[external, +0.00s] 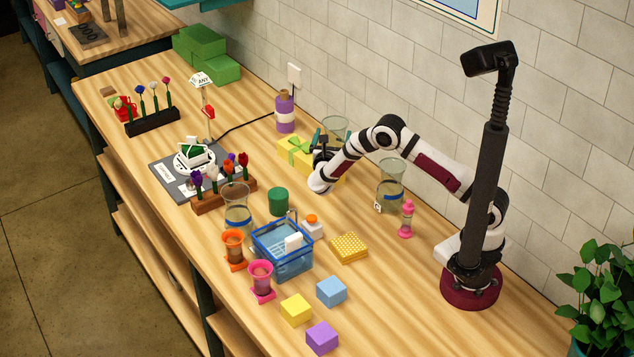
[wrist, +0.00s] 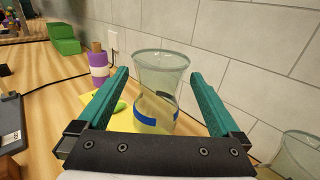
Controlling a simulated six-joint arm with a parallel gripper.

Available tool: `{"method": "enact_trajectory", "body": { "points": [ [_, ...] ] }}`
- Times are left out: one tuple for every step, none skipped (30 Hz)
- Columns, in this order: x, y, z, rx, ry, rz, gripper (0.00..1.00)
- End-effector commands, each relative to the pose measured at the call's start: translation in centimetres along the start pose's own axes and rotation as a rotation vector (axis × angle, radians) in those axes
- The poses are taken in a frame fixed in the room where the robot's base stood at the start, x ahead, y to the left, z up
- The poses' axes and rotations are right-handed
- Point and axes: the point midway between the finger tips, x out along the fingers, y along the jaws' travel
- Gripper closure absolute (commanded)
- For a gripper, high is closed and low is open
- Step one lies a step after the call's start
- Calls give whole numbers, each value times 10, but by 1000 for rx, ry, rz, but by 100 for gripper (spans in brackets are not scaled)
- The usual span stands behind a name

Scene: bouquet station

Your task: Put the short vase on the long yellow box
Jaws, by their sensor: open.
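A clear glass vase (wrist: 160,88) with a blue band stands upright between the fingers of my gripper (wrist: 160,73), with visible gaps at both sides. Its base appears to rest on the long yellow box (wrist: 122,121), which has a green bow. In the external view, the rim of this vase (external: 336,124) shows behind my gripper (external: 330,143), and the yellow box (external: 293,157) lies near the wall, partly hidden by my gripper. My gripper is open. The vase's lower part is hidden in the external view.
Another glass vase (external: 391,186) stands to the right, near a pink hourglass-shaped item (external: 406,219). A third vase (external: 237,208) stands by the blue basket (external: 283,263). A purple bottle (external: 285,113) stands left of the yellow box, beside a black cable.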

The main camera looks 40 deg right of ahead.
Motion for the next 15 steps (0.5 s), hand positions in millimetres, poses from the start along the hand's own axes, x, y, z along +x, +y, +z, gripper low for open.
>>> {"method": "enact_trajectory", "body": {
  "points": [
    [-15, 1, 0, -2, 1, 4, 0],
    [-23, 1, 0, -1, 0, 4, 0],
    [-34, 1, 0, -2, 0, 4, 0],
    [-41, 0, 0, -1, 0, 3, 0],
    [-46, 1, 0, -1, 0, 3, 0],
    [-54, 1, 0, -1, 0, 3, 0],
    [-58, 0, 0, -1, 0, 1, 0],
    [-62, 0, 0, -1, 0, 1, 0],
    [-65, 0, 0, -1, 0, 1, 0],
    [-67, 0, 0, -1, 0, 0, 0],
    [-68, 0, 0, -1, 0, -1, 0],
    [-69, -1, 0, 0, 0, -2, 0],
    [-69, -1, 0, 0, 0, -2, 0],
    [-68, -2, 1, 4, 2, -7, 0],
    [-65, -8, 5, 22, 12, -28, 0]
  ]
}}
